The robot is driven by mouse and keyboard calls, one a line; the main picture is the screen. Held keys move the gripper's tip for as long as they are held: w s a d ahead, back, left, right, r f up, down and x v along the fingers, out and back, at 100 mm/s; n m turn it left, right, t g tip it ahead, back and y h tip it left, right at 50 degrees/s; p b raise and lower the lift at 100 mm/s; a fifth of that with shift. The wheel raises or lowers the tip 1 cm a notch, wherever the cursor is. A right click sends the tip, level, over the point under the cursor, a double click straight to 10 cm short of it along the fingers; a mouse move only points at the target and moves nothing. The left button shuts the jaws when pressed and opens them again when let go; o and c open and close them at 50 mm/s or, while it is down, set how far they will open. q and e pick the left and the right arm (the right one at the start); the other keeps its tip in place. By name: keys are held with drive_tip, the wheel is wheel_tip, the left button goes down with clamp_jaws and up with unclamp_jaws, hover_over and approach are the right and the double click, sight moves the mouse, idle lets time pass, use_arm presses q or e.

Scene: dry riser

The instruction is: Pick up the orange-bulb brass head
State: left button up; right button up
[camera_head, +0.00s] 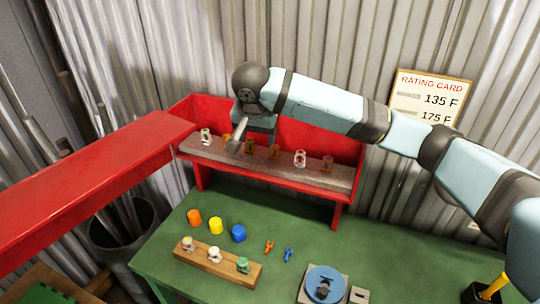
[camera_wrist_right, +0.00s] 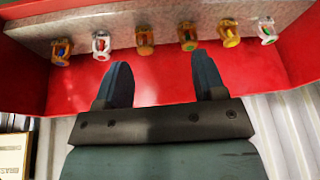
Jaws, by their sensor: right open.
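A row of small brass and chrome heads stands along the grey strip of the red shelf. The brass head in the middle left of the right wrist view (camera_wrist_right: 145,38) looks orange-brown and is probably the orange-bulb one; its bulb is too small to be sure. In the head view it seems to be the brass head (camera_head: 274,152) just right of my gripper. A neighbouring brass head (camera_wrist_right: 188,36) shows some green. My right gripper (camera_wrist_right: 162,78) is open and empty, its fingers short of the row. It shows over the shelf in the head view (camera_head: 250,143). My left gripper is out of view.
Chrome heads (camera_head: 300,158) and (camera_head: 206,136) stand near the row's ends. A red back panel (camera_head: 335,147) rises behind. Below, a green table (camera_head: 185,260) holds coloured caps (camera_head: 216,225), a wooden block (camera_head: 222,266) with heads, and a blue disc fixture (camera_head: 326,282).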

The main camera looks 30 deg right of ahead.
wheel_tip(320, 180, up, 3)
drive_tip(key=d+m+h, duration=0.1)
drive_tip(key=d, duration=0.2)
hover_over(274, 146)
drive_tip(key=s+a, duration=0.1)
drive_tip(key=shift+m, duration=0.3)
drive_tip(key=f, duration=0.6)
drive_tip(key=shift+s+a, duration=0.2)
drive_tip(key=shift+s+x, duration=0.1)
drive_tip(key=shift+x, duration=1.5)
drive_tip(key=shift+s+x, duration=0.15)
drive_tip(key=shift+x, duration=1.45)
drive_tip(key=shift+c, duration=0.2)
drive_tip(key=c, duration=1.1)
